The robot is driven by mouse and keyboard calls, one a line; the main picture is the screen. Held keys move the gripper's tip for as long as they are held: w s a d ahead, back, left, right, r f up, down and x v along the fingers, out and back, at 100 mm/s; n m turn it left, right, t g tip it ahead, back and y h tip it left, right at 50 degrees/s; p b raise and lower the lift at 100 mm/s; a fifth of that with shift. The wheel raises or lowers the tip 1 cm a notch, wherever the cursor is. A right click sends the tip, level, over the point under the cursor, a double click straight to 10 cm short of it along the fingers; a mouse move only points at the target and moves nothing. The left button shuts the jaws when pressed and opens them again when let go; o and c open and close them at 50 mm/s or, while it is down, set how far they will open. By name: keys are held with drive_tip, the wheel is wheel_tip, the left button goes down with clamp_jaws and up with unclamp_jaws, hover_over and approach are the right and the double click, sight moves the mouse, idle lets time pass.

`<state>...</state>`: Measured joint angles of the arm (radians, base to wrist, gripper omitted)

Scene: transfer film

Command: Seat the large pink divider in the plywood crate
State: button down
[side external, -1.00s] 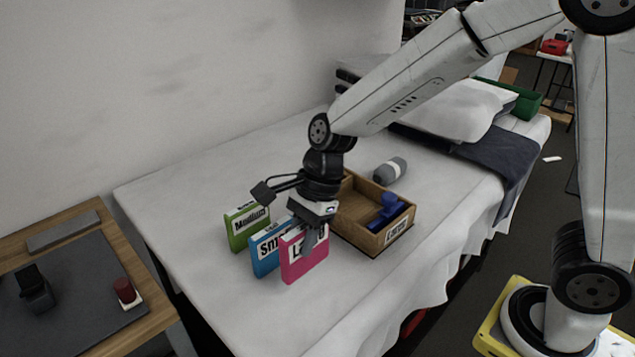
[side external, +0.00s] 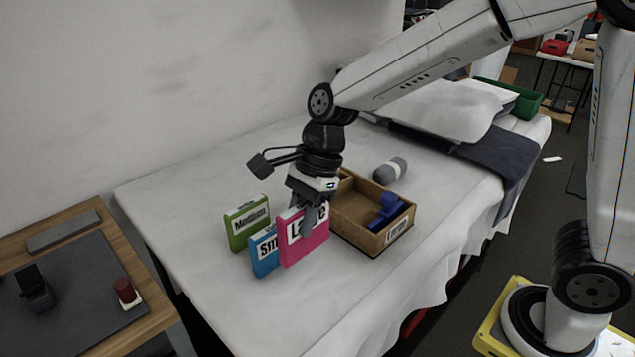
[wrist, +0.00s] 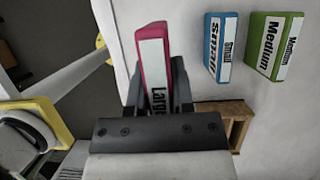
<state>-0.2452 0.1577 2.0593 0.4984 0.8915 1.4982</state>
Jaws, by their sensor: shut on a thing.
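The pink divider (side external: 304,245), labelled Large, is upright in my gripper (side external: 313,213). My gripper is shut on its upper edge and covers part of the label. The divider also shows between the fingers in the wrist view (wrist: 152,62). It appears raised a little above the bed, in front of the blue divider. The plywood crate (side external: 371,241) is open-topped and stands just to the right of the divider, apart from it. A blue object (side external: 388,211) lies inside the crate. My gripper hides the crate's left part.
A blue divider (side external: 264,254) labelled Small and a green divider (side external: 247,225) labelled Medium stand left of the pink one. A grey roll (side external: 390,171) lies behind the crate. The white bed (side external: 190,215) is clear at left.

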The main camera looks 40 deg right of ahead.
drive_tip(key=shift+r, duration=0.15)
wheel_tip(320, 180, up, 4)
drive_tip(key=shift+r, duration=0.2)
drive_tip(key=shift+w+d+r, duration=0.15)
drive_tip(key=shift+w+r, duration=0.05)
drive_tip(key=shift+r, duration=0.05)
drive_tip(key=w+d, duration=0.8)
drive_tip(key=d, duration=0.3)
drive_tip(key=w+d, duration=0.7)
drive_tip(key=d, duration=0.4)
drive_tip(key=shift+w+d+f, duration=0.1)
drive_tip(key=shift+f, duration=7.05)
drive_tip(key=shift+f, duration=0.1)
